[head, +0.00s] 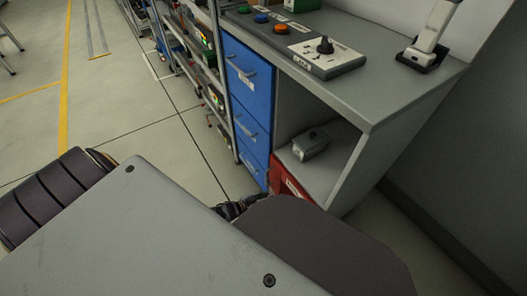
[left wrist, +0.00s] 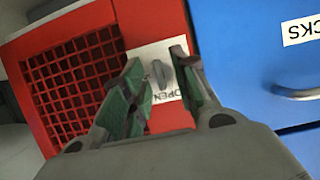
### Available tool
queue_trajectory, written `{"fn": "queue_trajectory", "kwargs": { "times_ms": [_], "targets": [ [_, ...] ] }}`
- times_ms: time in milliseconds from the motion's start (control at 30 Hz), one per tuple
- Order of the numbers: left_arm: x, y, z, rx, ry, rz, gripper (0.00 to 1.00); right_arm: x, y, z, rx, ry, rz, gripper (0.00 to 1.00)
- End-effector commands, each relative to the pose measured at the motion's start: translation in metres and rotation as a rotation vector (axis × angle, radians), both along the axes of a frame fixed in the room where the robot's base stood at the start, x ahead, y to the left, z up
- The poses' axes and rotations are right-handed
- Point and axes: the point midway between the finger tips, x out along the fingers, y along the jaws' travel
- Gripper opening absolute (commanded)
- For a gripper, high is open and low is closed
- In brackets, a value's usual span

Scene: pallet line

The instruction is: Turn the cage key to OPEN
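The red cage (left wrist: 75,85) with its mesh panel fills the left and middle of the left wrist view. A white plate (left wrist: 148,52) on its front carries a grey key (left wrist: 161,74) and the word OPEN, which reads upside down there. My left gripper (left wrist: 158,62) is open, its green-padded fingers on either side of the key, with gaps visible. I cannot tell which mark the key points to. In the head view, only a corner of the red cage (head: 291,184) shows low under the bench, and my left gripper (head: 232,209) is mostly hidden by my arm. My right gripper is out of view.
Blue drawers (head: 248,95) with handles stand beside the cage, and one blue front (left wrist: 265,65) is close in the wrist view. The bench top (head: 385,85) holds a control box (head: 327,56) and buttons. A grey item (head: 311,145) lies on the shelf. Open floor lies left.

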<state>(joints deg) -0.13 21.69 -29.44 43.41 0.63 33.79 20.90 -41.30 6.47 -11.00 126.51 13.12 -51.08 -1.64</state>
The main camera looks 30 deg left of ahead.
Motion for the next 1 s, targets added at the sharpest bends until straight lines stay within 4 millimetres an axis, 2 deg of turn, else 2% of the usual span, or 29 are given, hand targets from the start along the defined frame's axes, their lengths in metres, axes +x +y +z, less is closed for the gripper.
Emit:
{"fn": "queue_trajectory", "kwargs": {
  "times_ms": [367, 1000],
  "targets": [
    [-0.010, 0.004, 0.003, -0.001, 0.000, 0.000, 0.29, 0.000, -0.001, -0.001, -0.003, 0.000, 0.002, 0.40],
    [-0.049, 0.021, 0.021, 0.001, 0.001, 0.000, 0.29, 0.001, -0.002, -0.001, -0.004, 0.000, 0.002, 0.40]
  ]
}}
